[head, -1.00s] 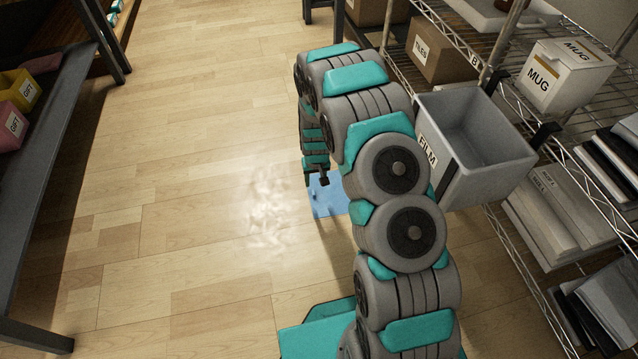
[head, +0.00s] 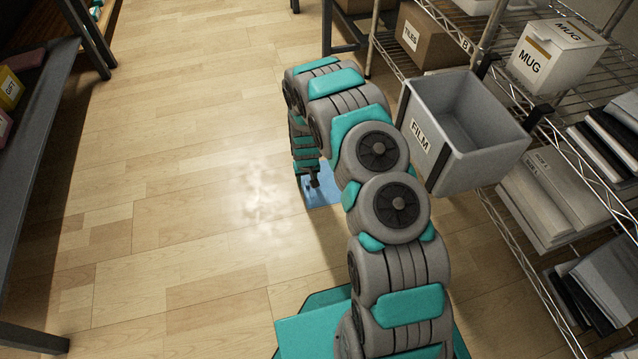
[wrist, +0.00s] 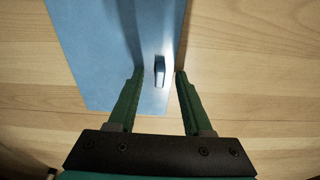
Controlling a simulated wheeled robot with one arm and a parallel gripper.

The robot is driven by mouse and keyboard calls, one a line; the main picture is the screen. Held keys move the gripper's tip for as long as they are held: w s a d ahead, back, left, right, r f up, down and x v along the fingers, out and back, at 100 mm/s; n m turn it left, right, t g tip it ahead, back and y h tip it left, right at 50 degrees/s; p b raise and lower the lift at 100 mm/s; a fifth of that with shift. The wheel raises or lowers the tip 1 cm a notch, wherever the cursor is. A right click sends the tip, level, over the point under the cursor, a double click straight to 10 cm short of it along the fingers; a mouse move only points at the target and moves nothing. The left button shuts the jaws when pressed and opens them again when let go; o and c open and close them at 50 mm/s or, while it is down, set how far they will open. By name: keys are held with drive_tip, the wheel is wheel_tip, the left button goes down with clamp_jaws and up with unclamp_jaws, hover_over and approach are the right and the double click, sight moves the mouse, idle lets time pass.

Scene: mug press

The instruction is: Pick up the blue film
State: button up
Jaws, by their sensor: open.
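The blue film (head: 322,193) lies flat on the wooden floor, partly hidden behind my arm in the head view. In the wrist view the blue film (wrist: 100,55) fills the upper left and middle, with a small dark raised tab (wrist: 159,70) near its right edge. My gripper (wrist: 157,75) is open, its green fingers on either side of that tab. Its left finger is over the film and its right finger is by the film's right edge. The gripper in the head view (head: 312,186) is small and close to the film. I cannot tell whether the fingers touch the floor.
A grey bin labelled FILM (head: 420,140) hangs at the wire shelf on the right. A white MUG box (head: 530,62) and a TILES carton (head: 425,38) stand on the shelf. A dark bench (head: 35,150) is at the left. The floor between is clear.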

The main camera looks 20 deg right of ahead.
drive_tip(key=shift+c, duration=0.2)
drive_tip(key=shift+r, duration=0.1)
clamp_jaws()
